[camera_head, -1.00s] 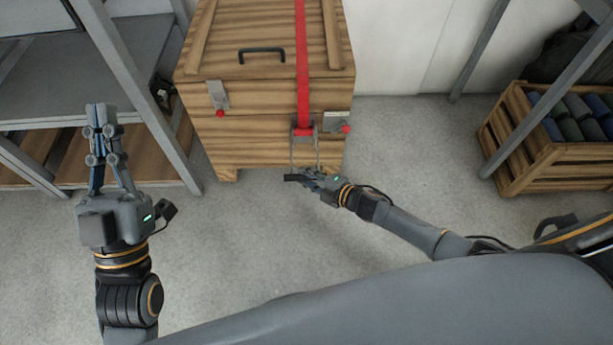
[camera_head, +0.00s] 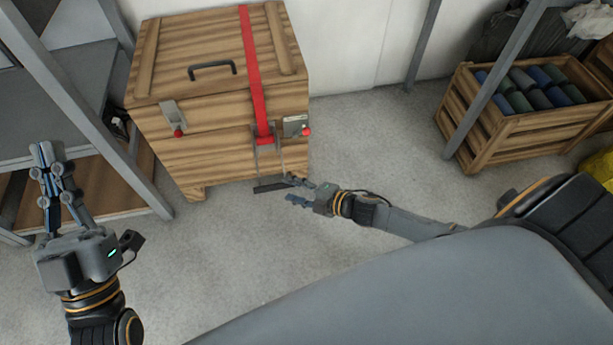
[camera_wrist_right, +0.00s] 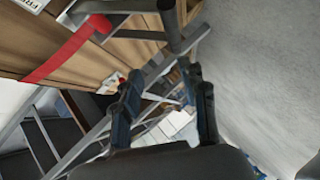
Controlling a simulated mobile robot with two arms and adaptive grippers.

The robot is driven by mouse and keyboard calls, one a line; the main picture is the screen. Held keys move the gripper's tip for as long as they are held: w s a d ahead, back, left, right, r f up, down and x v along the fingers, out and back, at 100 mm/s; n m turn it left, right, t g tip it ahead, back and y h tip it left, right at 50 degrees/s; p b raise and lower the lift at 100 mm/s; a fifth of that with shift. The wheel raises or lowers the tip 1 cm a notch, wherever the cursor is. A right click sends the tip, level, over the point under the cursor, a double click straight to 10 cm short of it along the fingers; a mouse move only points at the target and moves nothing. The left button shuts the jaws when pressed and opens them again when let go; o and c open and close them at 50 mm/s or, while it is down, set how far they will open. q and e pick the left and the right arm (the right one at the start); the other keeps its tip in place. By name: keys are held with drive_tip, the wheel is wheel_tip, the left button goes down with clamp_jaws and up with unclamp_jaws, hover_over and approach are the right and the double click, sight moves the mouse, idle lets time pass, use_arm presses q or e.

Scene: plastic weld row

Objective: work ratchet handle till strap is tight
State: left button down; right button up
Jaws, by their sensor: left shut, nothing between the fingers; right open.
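A red strap (camera_head: 253,75) runs over the lid of a wooden crate (camera_head: 225,158) and down its front to a metal ratchet (camera_head: 265,136). The ratchet handle hangs low, with its dark grip bar (camera_head: 270,187) near the crate's bottom edge. My right gripper (camera_head: 292,189) is open just right of the bar, with nothing held. In the right wrist view, the ratchet bar (camera_wrist_right: 172,28) lies beyond the open fingers (camera_wrist_right: 165,92), and the red strap (camera_wrist_right: 68,52) is at upper left. My left gripper (camera_head: 45,155) is shut and empty, pointing up at far left.
A grey metal shelf (camera_head: 60,90) stands left of the crate. A slatted wooden box (camera_head: 530,135) with rolled dark cloths is at right, behind a grey post. Latches with red knobs (camera_head: 305,131) sit on the crate front. The floor in front is clear.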

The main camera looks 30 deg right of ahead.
drive_tip(key=v, duration=0.5)
idle(0.4)
